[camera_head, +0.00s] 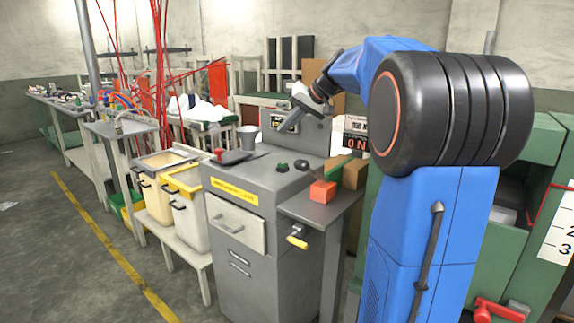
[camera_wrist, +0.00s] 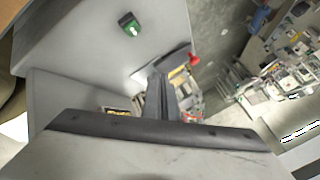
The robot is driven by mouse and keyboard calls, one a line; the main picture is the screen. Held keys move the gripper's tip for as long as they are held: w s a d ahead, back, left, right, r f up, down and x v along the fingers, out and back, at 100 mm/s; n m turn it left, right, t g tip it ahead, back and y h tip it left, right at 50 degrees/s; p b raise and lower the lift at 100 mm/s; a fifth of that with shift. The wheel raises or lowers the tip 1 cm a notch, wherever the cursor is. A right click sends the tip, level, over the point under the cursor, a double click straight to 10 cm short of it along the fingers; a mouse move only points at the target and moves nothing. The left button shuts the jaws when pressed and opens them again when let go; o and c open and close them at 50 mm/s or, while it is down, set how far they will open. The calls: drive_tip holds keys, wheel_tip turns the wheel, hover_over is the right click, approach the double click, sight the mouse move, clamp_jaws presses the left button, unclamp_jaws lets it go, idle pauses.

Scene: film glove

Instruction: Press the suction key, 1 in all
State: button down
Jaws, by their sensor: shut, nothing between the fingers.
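A grey machine cabinet (camera_head: 262,187) stands in the middle of the head view. A small green key (camera_head: 283,167) sits on its flat top, beside a black knob (camera_head: 301,165). The green key also shows in the wrist view (camera_wrist: 130,24), with a white mark on its face. No readable label tells me which control is the suction key. My gripper (camera_head: 287,127) is shut and empty, above the back of the top, in front of the upright panel. In the wrist view its closed fingers (camera_wrist: 165,82) point away from the green key, which is apart from them.
A red-knobbed lever (camera_head: 217,154) and a grey cup (camera_head: 247,137) are at the top's left side. A red block (camera_head: 322,191) and a cardboard box (camera_head: 355,173) sit on the right side shelf. Yellow-edged bins (camera_head: 184,180) stand left of the cabinet.

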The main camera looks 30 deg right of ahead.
drive_tip(key=shift+f, duration=0.1)
drive_tip(key=shift+f, duration=4.3)
drive_tip(key=shift+f, duration=0.2)
drive_tip(key=shift+f, duration=0.2)
drive_tip(key=shift+f, duration=0.5)
drive_tip(key=shift+r, duration=0.9)
drive_tip(key=shift+r, duration=0.15)
drive_tip(key=shift+r, duration=2.35)
